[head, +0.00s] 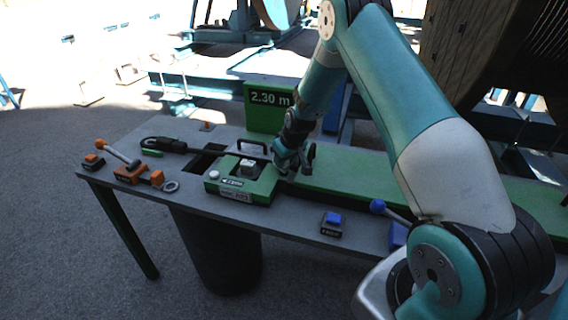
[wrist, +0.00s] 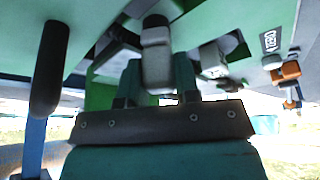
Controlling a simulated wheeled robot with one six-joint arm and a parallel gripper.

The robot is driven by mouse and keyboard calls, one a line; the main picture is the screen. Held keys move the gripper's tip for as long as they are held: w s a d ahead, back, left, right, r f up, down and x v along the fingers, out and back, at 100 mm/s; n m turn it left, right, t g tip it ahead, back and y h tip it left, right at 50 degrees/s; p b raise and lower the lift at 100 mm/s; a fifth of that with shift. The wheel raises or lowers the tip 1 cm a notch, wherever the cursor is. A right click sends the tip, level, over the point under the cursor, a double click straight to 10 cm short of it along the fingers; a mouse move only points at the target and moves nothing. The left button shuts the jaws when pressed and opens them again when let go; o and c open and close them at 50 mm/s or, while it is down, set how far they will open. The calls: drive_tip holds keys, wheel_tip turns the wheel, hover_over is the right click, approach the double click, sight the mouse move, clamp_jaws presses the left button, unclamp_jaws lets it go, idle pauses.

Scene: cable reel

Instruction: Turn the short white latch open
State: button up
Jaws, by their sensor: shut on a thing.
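The short white latch (wrist: 157,60) shows in the wrist view as a pale, stubby block with a dark end, between my two teal fingers. My gripper (wrist: 158,78) is shut on it. In the head view my gripper (head: 291,166) is low over the table, at the right end of the green box (head: 228,189). There the gripper hides the latch, so its turn angle cannot be told. A second pale block (head: 249,167) sits on top of the green box, apart from the gripper; it seems to show in the wrist view too (wrist: 212,58).
The grey table (head: 285,222) carries a black hoop handle (head: 252,146), an orange lever (head: 122,155), a blue button (head: 332,221) and a blue-knobbed lever (head: 378,206). A green "2.30 m" display (head: 268,105) stands behind. A dark bin (head: 215,255) is below.

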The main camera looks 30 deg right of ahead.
drive_tip(key=n+b, duration=0.1)
drive_tip(key=n, duration=0.1)
drive_tip(key=n+y+b, duration=0.1)
drive_tip(key=n, duration=0.1)
drive_tip(key=shift+f+y, duration=0.1)
drive_tip(key=shift+y, duration=0.2)
drive_tip(key=shift+n+g+y+b, duration=0.3)
drive_tip(key=shift+n+g+b, duration=0.2)
drive_tip(key=shift+n, duration=0.7)
drive_tip(key=o, duration=0.9)
drive_tip(key=shift+r, duration=0.2)
drive_tip(key=b+v, duration=0.1)
drive_tip(key=v, duration=0.7)
drive_tip(key=b+v, duration=0.1)
drive_tip(key=v, duration=0.8)
drive_tip(key=shift+d+r, duration=0.1)
drive_tip(key=shift+d, duration=0.15)
